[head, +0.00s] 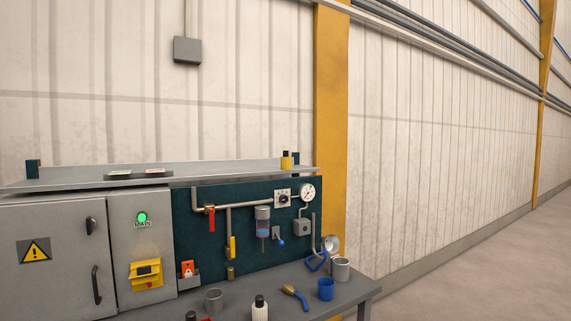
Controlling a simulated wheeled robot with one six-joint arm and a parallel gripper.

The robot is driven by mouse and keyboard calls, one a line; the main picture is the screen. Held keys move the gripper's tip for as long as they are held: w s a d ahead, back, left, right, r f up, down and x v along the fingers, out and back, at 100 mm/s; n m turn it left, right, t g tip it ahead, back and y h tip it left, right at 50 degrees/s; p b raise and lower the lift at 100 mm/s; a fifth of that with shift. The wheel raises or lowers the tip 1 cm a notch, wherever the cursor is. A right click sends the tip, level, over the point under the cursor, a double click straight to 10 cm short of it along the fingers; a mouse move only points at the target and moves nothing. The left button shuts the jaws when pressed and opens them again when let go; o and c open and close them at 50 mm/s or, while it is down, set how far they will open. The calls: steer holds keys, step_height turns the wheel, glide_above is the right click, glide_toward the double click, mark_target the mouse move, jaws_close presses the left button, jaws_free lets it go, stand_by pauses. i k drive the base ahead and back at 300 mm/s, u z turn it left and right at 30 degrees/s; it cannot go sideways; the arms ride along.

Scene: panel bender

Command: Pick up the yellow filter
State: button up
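No thing in the head view is plainly a yellow filter. A small yellow cylinder with a black top (286,162) stands upright on the right end of the upper shelf, and I cannot tell whether it is the filter. A narrow yellow piece (231,248) sits upright on the pipework of the dark panel, like a valve handle. My gripper is not in view.
A grey cabinet (60,255) stands left. A yellow column (332,130) rises behind. Floor at right is clear.

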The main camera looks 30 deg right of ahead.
mark_target(286, 159)
steer(key=z, duration=1.5)
steer(key=i, duration=1.9)
steer(key=u, duration=2.2)
